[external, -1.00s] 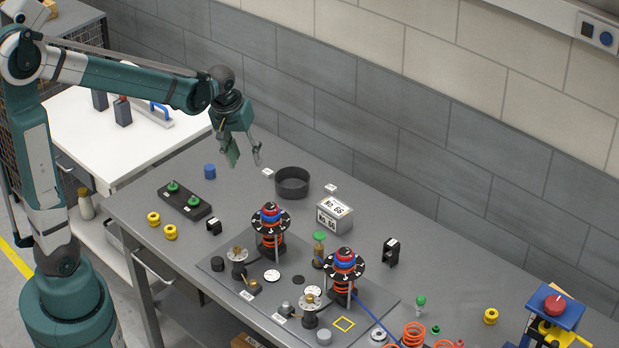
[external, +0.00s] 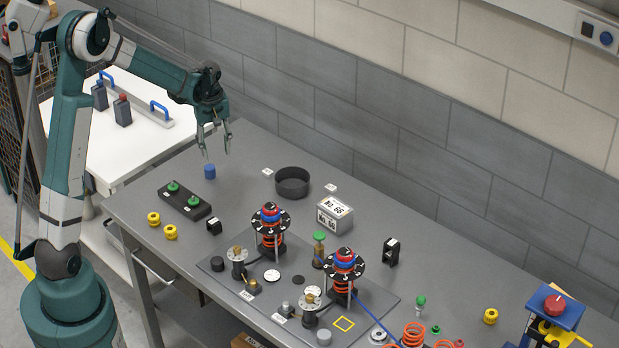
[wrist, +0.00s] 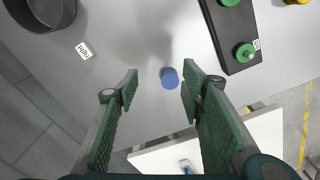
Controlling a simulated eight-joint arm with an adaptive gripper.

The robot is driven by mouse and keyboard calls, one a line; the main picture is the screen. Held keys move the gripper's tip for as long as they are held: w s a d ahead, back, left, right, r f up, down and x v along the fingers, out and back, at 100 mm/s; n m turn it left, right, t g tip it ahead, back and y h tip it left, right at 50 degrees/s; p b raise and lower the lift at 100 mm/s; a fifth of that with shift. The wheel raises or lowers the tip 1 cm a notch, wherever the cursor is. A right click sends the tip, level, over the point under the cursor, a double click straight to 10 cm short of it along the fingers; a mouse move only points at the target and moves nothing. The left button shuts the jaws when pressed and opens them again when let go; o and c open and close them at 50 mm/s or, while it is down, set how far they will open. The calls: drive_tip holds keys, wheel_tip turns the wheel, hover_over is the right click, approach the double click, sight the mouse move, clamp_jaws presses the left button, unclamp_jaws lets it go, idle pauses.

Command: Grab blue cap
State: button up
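The blue cap (external: 210,171) is a small blue cylinder standing on the grey table near its far left edge. In the wrist view the blue cap (wrist: 169,77) lies between the lines of my two fingers, closer to the right fingertip. My gripper (external: 217,146) is open and empty, pointing down above the table near the cap. Its green fingers also show in the wrist view (wrist: 160,88), spread apart. The fingers appear above the cap, not touching it; the exact height cannot be told.
A black holder with green knobs (external: 185,200) stands just in front of the cap. A round black bin (external: 292,182) and a small white tag (external: 267,172) are to the right. A white table (external: 130,130) adjoins behind left. The surface right around the cap is clear.

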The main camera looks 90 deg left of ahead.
sight(210, 167)
drive_tip(key=shift+n, duration=0.6)
drive_tip(key=s+a+f, duration=0.1)
drive_tip(key=a, duration=0.1)
drive_tip(key=s+a+f, duration=0.1)
drive_tip(key=s+f, duration=0.1)
drive_tip(key=shift+s+a+f, duration=0.2)
drive_tip(key=shift+s+a, duration=0.05)
drive_tip(key=shift+a, duration=0.1)
drive_tip(key=shift+f, duration=1.3)
drive_tip(key=shift+f, duration=0.1)
drive_tip(key=shift+w+f, duration=0.2)
drive_tip(key=shift+f, duration=2.3)
drive_tip(key=c, duration=0.7)
